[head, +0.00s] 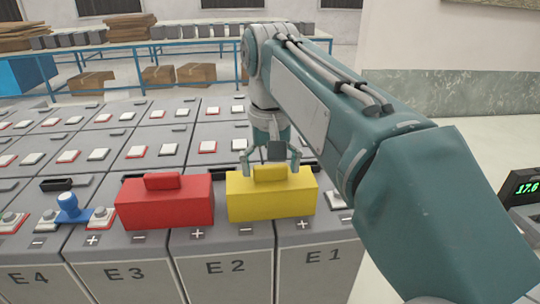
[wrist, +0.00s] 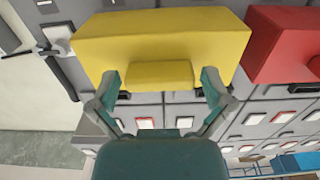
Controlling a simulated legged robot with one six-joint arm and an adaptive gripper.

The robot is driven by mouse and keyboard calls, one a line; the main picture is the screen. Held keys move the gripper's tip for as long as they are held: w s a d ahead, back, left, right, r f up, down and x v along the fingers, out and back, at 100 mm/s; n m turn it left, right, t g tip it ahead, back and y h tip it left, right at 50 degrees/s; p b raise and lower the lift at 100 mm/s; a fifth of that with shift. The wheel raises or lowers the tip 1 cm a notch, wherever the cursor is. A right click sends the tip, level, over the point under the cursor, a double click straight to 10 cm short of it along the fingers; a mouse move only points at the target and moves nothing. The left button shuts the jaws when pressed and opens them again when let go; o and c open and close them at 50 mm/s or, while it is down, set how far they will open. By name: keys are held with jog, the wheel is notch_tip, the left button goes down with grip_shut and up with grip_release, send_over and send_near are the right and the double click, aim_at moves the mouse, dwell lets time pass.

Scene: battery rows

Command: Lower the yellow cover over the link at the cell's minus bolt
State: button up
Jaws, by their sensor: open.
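The yellow cover (head: 271,203) is a box with a raised handle (head: 270,173) on top. It sits level across the front of cells E2 (head: 222,266) and E1 (head: 320,257), behind E2's minus mark and E1's plus mark. It appears to rest on the cell tops. Any link and bolts under it are hidden. My gripper (head: 270,168) is open, with one finger at each end of the handle. In the wrist view, the fingers of my gripper (wrist: 160,82) stand apart from the handle of the yellow cover (wrist: 165,38), with gaps on both sides.
A red cover (head: 165,205) stands just left of the yellow one, with a narrow gap. A blue knobbed tool (head: 68,206) stands farther left near E4. Rows of cells lie behind. A display with green digits (head: 525,188) is at the right.

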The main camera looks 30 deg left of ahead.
jog(key=shift+r, duration=3.35)
jog(key=shift+w, duration=0.1)
